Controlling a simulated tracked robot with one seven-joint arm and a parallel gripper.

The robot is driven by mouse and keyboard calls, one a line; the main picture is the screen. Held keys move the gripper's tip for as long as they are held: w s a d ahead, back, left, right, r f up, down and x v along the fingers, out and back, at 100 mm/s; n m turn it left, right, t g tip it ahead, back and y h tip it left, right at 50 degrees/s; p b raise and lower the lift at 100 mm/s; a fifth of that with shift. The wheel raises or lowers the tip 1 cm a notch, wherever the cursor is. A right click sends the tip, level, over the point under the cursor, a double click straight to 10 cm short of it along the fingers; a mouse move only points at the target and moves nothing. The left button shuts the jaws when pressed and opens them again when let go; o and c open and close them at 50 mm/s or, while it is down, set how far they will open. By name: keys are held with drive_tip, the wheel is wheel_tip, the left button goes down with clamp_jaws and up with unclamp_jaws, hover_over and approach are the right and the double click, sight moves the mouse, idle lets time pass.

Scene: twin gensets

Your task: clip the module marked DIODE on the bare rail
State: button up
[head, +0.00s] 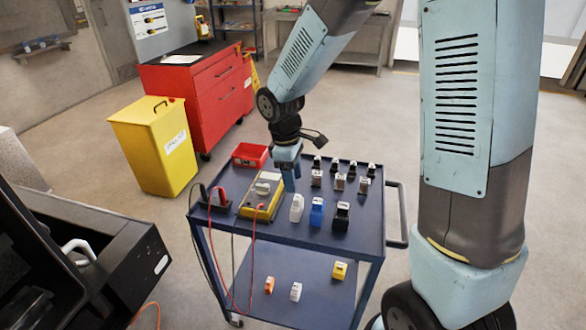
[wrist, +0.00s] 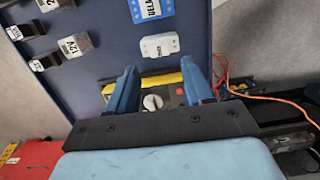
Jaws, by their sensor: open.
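My gripper (head: 289,180) is open and empty over the trolley top, above a yellow meter (head: 260,203). In the wrist view my gripper's blue fingers (wrist: 160,76) stand apart, with the meter's dial (wrist: 152,102) between them. A white module (head: 297,207) stands just right of the meter; in the wrist view it (wrist: 160,45) lies just beyond the fingertips. A blue module (head: 317,211) and a black module (head: 342,216) stand beside it. I cannot read DIODE on any module. I cannot make out a bare rail in either view.
The blue trolley (head: 370,235) carries several smaller modules (head: 340,181), a red bin (head: 250,155) and red test leads. Its lower shelf holds a few more modules (head: 296,291). A yellow bin (head: 150,145) and a red cabinet (head: 185,80) stand behind; a black cabinet (head: 110,270) is front left.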

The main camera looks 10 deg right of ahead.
sight(297, 197)
drive_tip(key=shift+s+d+f, duration=0.1)
drive_tip(key=shift+d+f, duration=0.1)
drive_tip(key=shift+f, duration=1.35)
drive_tip(key=shift+s+d+f, duration=0.1)
drive_tip(key=shift+d+f, duration=0.1)
drive_tip(key=shift+f, duration=1.3)
clamp_jaws()
drive_tip(key=shift+w+r, duration=0.1)
drive_tip(key=shift+r, duration=0.05)
drive_tip(key=shift+r, duration=3.9)
